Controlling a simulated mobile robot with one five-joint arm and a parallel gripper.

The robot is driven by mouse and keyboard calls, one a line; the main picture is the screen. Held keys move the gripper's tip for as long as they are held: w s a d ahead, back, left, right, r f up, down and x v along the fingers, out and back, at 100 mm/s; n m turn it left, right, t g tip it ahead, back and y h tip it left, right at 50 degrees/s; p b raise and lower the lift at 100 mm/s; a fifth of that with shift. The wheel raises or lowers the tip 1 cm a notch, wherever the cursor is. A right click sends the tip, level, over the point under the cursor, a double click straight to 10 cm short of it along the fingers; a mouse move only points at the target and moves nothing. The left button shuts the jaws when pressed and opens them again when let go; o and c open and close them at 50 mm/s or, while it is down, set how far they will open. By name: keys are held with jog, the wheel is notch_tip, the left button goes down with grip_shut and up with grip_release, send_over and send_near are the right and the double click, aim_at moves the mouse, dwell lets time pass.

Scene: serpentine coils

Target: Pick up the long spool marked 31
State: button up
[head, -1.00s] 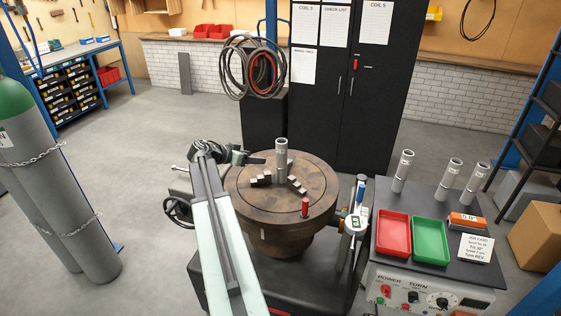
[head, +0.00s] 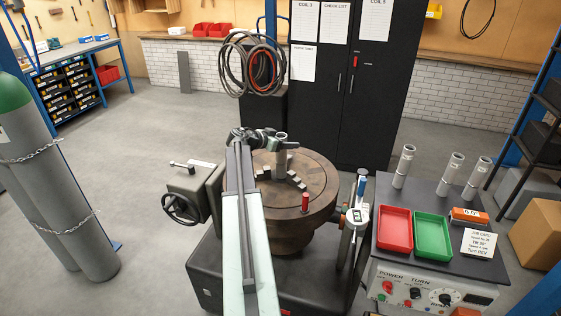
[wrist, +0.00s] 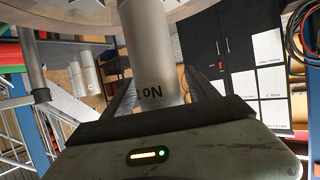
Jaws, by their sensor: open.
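A long grey spool (head: 280,158) stands upright in the jaws of the round brown turntable (head: 320,212). My gripper (head: 272,138) is at its upper part, partly hidden by my arm. In the wrist view, the same spool (wrist: 150,50) stands between my open fingers (wrist: 160,95). Letters reading "NO" show upside down on it; no number can be read. I cannot tell whether the fingers touch it. Three similar grey tubes, at left (head: 403,166), middle (head: 450,174) and right (head: 476,178), stand on the side table; their marks are too small to read.
The side table (head: 395,192) also holds a red tray (head: 394,248) and a green tray (head: 431,256). A small red cylinder (head: 305,202) and a digital gauge (head: 354,216) are at the turntable's right. Gas cylinders (head: 75,215) stand at left. A black cabinet (head: 345,110) stands behind.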

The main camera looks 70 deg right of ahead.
jog(key=shift+d, duration=0.1)
grip_shut()
jog(key=shift+r, duration=0.1)
